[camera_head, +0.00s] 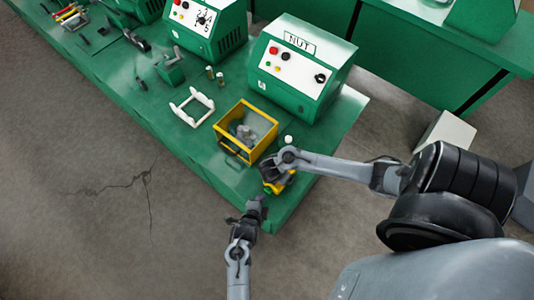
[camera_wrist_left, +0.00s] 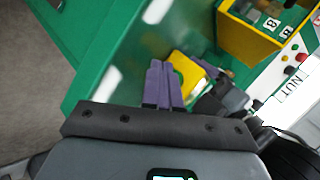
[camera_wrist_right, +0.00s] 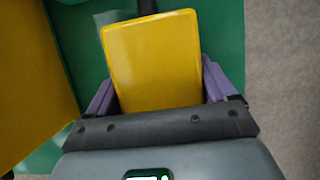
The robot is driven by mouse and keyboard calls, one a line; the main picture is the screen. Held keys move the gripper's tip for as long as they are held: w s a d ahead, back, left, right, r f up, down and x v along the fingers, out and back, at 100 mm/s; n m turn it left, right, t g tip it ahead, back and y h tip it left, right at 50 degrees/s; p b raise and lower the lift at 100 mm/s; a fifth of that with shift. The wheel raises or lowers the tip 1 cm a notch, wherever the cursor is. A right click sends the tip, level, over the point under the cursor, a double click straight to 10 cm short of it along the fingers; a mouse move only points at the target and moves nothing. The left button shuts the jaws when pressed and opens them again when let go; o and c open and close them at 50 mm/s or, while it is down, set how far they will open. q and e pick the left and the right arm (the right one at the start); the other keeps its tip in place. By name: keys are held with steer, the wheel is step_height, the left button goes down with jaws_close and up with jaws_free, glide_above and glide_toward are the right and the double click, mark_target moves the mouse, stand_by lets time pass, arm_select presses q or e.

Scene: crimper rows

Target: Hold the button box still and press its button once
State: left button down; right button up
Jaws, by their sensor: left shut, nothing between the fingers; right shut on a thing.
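The button box is a small yellow box (camera_head: 281,184) near the front corner of the green table. My right gripper (camera_head: 272,176) is shut on it from above and hides much of it. In the right wrist view the yellow box (camera_wrist_right: 155,62) fills the space between the purple fingers. My left gripper (camera_head: 260,203) is shut and empty, just on the near side of the box, at the table edge. In the left wrist view its closed purple fingers (camera_wrist_left: 162,85) are beside the yellow box (camera_wrist_left: 188,75); I cannot tell whether they touch. I cannot make out the button.
A yellow open bin (camera_head: 245,132) with grey parts stands behind the box. The green NUT machine (camera_head: 300,68) stands farther back. A white frame (camera_head: 192,106) and a small white-topped cylinder (camera_head: 288,140) are nearby. The green table (camera_head: 215,172) is bare left of the box.

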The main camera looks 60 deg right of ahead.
arm_select(q)
steer(key=shift+d, duration=0.25)
steer(key=shift+d, duration=0.2)
steer(key=shift+d, duration=0.15)
stand_by(0.7)
